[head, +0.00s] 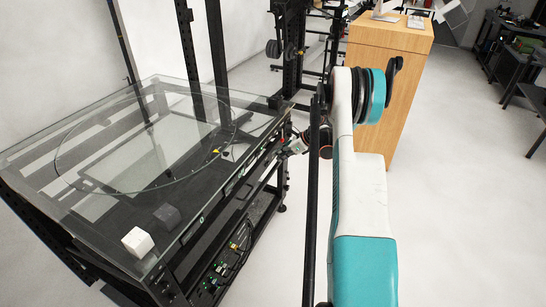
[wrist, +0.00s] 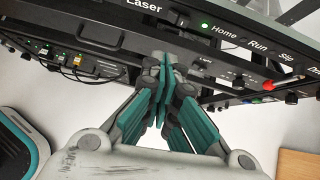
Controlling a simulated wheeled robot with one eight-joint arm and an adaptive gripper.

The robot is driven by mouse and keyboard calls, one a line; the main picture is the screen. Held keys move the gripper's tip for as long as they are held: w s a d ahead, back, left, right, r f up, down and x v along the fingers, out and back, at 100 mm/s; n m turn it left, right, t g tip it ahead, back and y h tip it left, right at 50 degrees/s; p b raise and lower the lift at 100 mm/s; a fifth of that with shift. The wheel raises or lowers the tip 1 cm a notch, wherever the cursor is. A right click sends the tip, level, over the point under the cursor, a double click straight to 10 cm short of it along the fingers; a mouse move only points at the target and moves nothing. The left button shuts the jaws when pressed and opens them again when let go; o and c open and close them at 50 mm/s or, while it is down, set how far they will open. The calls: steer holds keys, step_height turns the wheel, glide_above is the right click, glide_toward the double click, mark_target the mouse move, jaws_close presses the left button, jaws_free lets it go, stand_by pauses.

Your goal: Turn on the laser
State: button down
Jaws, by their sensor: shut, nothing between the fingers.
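In the wrist view, the word "Laser" (wrist: 145,5) is printed on the dark front rail of the turntable frame, cut by the top edge. Farther right along the rail are the labels "Home", "Run" and one starting "Sli", with a lit green indicator (wrist: 205,26) beside "Home". My gripper (wrist: 164,65) is shut and empty, its teal fingers together just below the rail. I cannot tell whether the fingertips touch it.
A white cube (head: 138,242) and a dark grey cube (head: 167,216) lie on the turntable's glass top. A wooden cabinet (head: 385,75) stands behind my arm. A red knob or button (wrist: 268,85) shows on the lower panel.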

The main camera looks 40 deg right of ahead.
steer(key=p+v, duration=0.1)
steer(key=v, duration=0.5)
steer(key=shift+a, duration=0.2)
